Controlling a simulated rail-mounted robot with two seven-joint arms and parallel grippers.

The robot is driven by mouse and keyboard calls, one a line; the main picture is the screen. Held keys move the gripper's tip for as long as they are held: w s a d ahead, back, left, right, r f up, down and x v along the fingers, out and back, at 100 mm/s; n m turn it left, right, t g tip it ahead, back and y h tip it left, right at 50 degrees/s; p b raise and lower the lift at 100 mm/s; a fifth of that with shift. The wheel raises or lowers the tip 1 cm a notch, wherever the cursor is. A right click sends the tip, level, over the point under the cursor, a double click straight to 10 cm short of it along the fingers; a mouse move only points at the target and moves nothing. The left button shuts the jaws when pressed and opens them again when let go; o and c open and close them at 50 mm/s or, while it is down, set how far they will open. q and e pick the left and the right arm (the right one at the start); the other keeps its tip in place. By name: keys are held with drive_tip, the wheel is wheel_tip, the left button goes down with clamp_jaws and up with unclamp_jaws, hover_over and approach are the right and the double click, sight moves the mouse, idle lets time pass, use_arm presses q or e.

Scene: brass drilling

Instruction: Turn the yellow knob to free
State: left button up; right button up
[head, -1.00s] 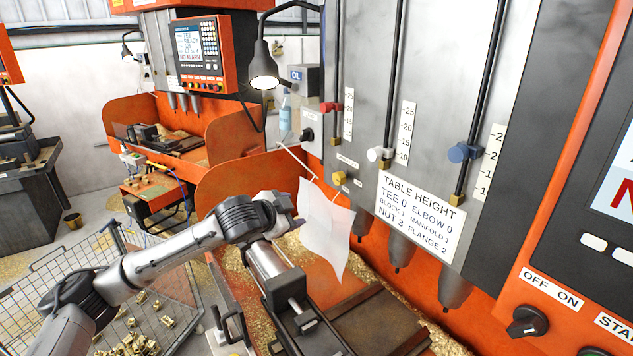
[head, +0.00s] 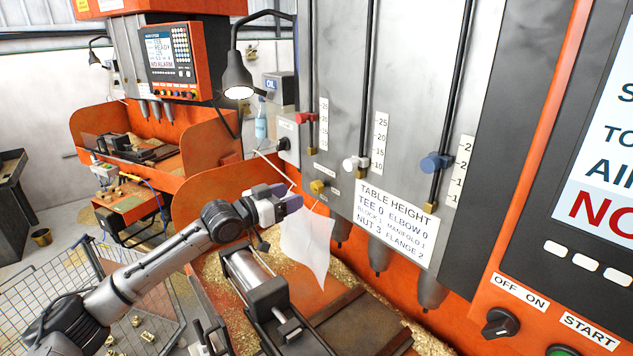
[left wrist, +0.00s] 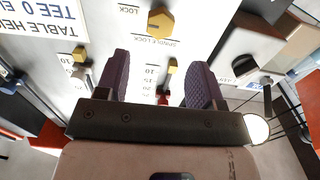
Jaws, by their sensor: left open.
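The yellow knob (head: 317,187) sits low on the grey machine panel, right of my left gripper (head: 283,198) in the head view. The left wrist view shows the knob (left wrist: 160,22) as a faceted brass-yellow piece beside the words "SPINDLE LOCK" and "LOCK". There my left gripper (left wrist: 160,78) has its two dark purple fingers spread apart with nothing between them. The knob lies beyond the fingertips, roughly centred between them, and looks apart from them. Which label the knob points to is hard to tell. My right gripper is not in view.
A white sheet (head: 305,248) hangs just below my left gripper. Red (head: 305,117), white (head: 356,163) and blue (head: 436,162) depth stops sit on vertical rods. A black switch (head: 284,144) is left of the panel. A lamp (head: 237,78) hangs above. A vise (head: 265,295) stands below.

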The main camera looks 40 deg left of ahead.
sight(314, 186)
use_arm(q)
drive_tip(key=p+x, duration=0.2)
drive_tip(key=x, duration=0.7)
drive_tip(key=shift+w, duration=0.1)
drive_tip(key=shift+c, duration=0.3)
